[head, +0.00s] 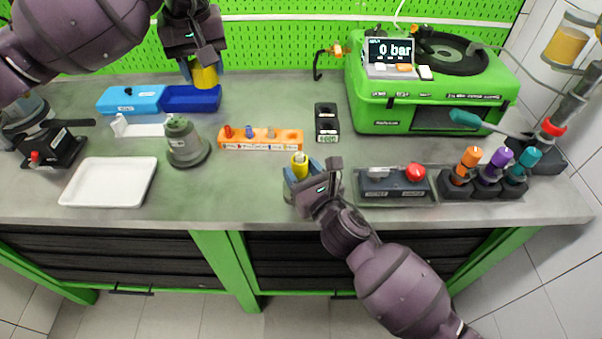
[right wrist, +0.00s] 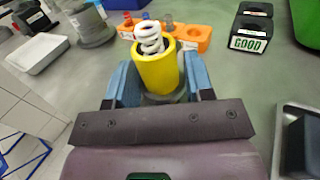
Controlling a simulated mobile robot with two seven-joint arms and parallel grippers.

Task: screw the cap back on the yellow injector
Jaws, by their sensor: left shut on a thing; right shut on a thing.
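The yellow injector body (head: 300,168) is upright between the blue fingers of my right gripper (head: 303,179), near the front of the bench. In the right wrist view the injector body (right wrist: 157,72) is an open yellow cylinder, and a white coil spring (right wrist: 150,38) stands out of its top. The blue fingers press on both sides of it. The yellow cap (head: 205,77) is in my left gripper (head: 203,68), held at the back left above the blue bins, well apart from the injector. The cap's upper part is hidden by the gripper.
An orange rack (head: 260,146) with small parts stands left of the injector. A grey-green pot (head: 184,143), white tray (head: 108,182) and blue bins (head: 131,99) are further left. A black GOOD holder (head: 327,123) is behind, the green tester (head: 425,90) back right. A red-button box (head: 393,185) is right.

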